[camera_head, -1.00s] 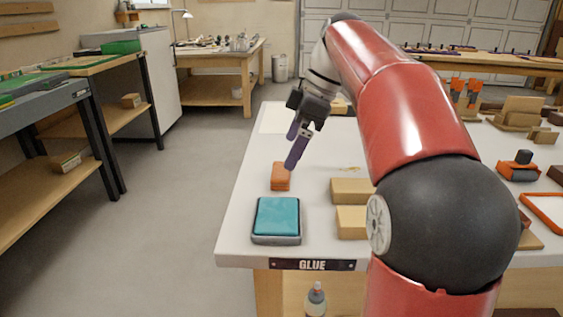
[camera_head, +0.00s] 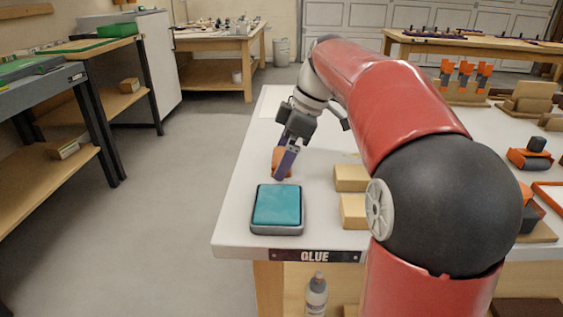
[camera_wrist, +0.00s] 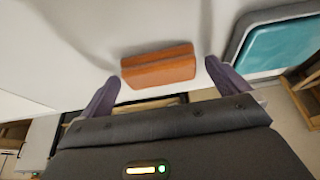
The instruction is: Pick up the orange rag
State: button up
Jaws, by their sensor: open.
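The orange rag (camera_wrist: 158,68) is a folded block lying on the white table. In the wrist view it sits between and just beyond the two purple fingers of my gripper (camera_wrist: 163,82), which are spread apart and empty. In the head view the orange rag (camera_head: 277,160) is partly hidden behind the fingers. My gripper (camera_head: 284,166) is low over the table at the rag, pointing down. Whether the fingers touch the rag or the table I cannot tell.
A grey tray with a teal pad (camera_head: 277,206) stands just in front of the rag. Wooden blocks (camera_head: 351,178) lie to the right. The table's left edge (camera_head: 230,200) is close by. The table (camera_head: 268,102) behind the gripper looks clear.

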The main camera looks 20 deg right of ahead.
jog(key=c, duration=0.9)
notch_tip(320, 180, up, 10)
jog(key=shift+p, duration=1)
jog(key=shift+c, duration=0.2)
